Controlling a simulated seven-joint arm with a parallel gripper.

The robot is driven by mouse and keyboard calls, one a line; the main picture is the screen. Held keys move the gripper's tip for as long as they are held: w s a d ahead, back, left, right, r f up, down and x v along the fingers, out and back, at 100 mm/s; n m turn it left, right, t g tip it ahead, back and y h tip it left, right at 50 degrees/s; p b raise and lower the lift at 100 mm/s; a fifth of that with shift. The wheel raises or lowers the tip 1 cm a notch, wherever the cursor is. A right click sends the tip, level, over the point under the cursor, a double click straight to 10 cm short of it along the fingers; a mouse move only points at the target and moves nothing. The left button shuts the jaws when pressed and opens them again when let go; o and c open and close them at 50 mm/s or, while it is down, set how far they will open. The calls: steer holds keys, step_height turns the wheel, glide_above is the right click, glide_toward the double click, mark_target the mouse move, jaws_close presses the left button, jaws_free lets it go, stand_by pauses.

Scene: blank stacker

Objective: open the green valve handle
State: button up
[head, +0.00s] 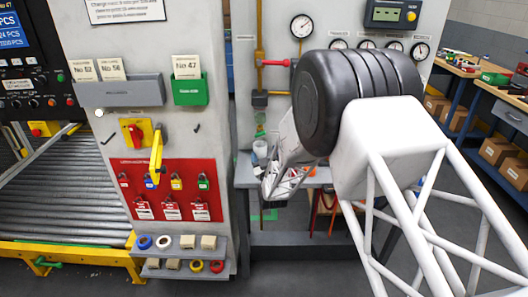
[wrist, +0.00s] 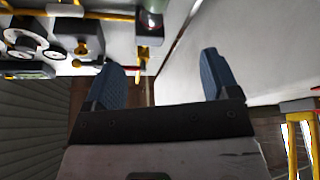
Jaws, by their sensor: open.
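My gripper (wrist: 161,75) is open in the wrist view, with its two blue-padded fingers apart and nothing between them. In the head view my arm's thick wrist covers part of the back panel, and the fingers are not clear. I cannot make out a green valve handle for sure. A small green item (head: 260,131) shows low on the panel below a yellow pipe (head: 259,35), too small to identify. A red handle (head: 275,62) sits on that pipe. A green handle-like part (head: 60,262) is on the yellow conveyor frame at the lower left.
A grey column (head: 215,130) with a red lockout board (head: 170,190) and a yellow-backed red switch (head: 137,132) stands left of the panel. Gauges (head: 302,26) line the panel. A grey bench (head: 245,178) lies below it. A roller conveyor (head: 65,190) is at the left.

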steer(key=shift+s, duration=0.4)
steer(key=m+g+h, duration=0.2)
steer(key=g+h, duration=0.1)
glide_toward(260, 135)
steer(key=w, duration=0.1)
steer(key=shift+w+a+r+g, duration=0.1)
steer(key=shift+w+r+g, duration=0.25)
steer(key=shift+w+g, duration=0.2)
steer(key=shift+w, duration=0.15)
steer(key=shift+w, duration=3.8)
